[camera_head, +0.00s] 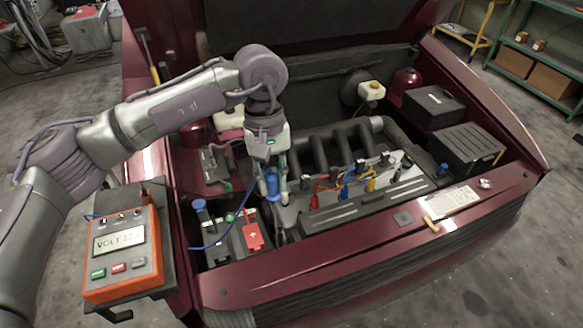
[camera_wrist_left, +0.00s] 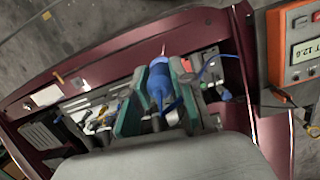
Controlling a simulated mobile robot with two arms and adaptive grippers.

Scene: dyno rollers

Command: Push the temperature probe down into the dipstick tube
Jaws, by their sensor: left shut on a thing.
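My left gripper (camera_head: 271,186) points down over the front left of the engine bay, shut on a blue probe handle. The blue temperature probe (camera_head: 272,184) is upright between the fingers in the head view. In the left wrist view the probe (camera_wrist_left: 159,82) sits between the green-lined fingers (camera_wrist_left: 152,95). A blue cable runs from it toward the meter side. The dipstick tube under the probe is hidden by the gripper and probe, so I cannot tell how deep the probe sits. My right gripper is not in view.
The orange voltmeter (camera_head: 122,255) stands on the left fender. Red, blue and yellow connectors (camera_head: 344,186) line the engine to the right. The raised hood (camera_head: 290,25) is behind.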

